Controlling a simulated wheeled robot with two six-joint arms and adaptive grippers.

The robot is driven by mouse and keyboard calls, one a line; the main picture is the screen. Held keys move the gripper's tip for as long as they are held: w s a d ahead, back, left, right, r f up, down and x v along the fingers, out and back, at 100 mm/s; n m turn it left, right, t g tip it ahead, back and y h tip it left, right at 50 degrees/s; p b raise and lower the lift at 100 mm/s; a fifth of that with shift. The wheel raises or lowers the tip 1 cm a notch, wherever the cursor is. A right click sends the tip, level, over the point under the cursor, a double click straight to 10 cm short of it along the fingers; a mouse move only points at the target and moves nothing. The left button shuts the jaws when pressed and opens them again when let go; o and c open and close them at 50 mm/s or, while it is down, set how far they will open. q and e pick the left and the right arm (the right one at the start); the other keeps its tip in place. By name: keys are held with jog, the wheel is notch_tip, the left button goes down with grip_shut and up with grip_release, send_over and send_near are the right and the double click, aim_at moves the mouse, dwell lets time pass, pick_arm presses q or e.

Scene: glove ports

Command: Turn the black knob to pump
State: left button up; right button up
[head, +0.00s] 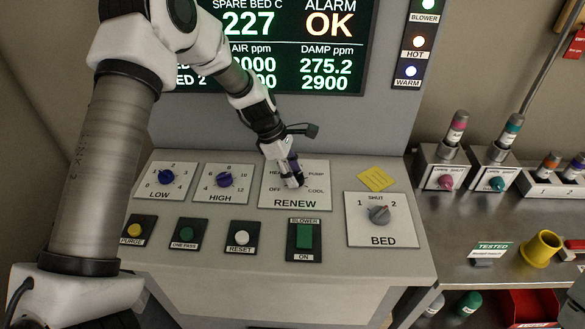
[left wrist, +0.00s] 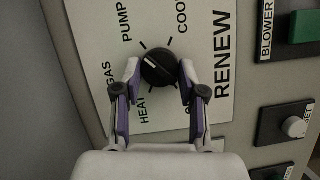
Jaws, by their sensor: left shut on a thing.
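The black RENEW knob (head: 293,183) sits on a white plate on the sloped panel, mostly covered by my left gripper in the head view. In the left wrist view the knob (left wrist: 159,68) is round, with PUMP, GAS, HEAT and COOL printed around it. Its white mark points to the upper left, seemingly between GAS and PUMP. My left gripper (head: 290,172) reaches down onto it. In the left wrist view its two fingertips (left wrist: 160,74) are closed against opposite sides of the knob.
The LOW knob (head: 166,177) and HIGH knob (head: 225,180) stand to the left, the BED knob (head: 379,214) to the right. Below are the RESET button (head: 241,237) and green BLOWER switch (head: 305,237). A yellow note (head: 376,179) lies near the BED plate.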

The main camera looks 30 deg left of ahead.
pick_arm(q)
jog(key=shift+m+g+p, duration=0.35)
jog(key=shift+m+g, duration=0.05)
jog(key=shift+m, duration=0.8)
jog(key=o, duration=1.1)
jog(key=shift+w, duration=0.1)
jog(key=shift+o, duration=0.2)
jog(key=shift+r, duration=0.1)
jog(key=v, duration=1.1)
jog(key=shift+r, duration=0.3)
jog(key=shift+a, duration=0.2)
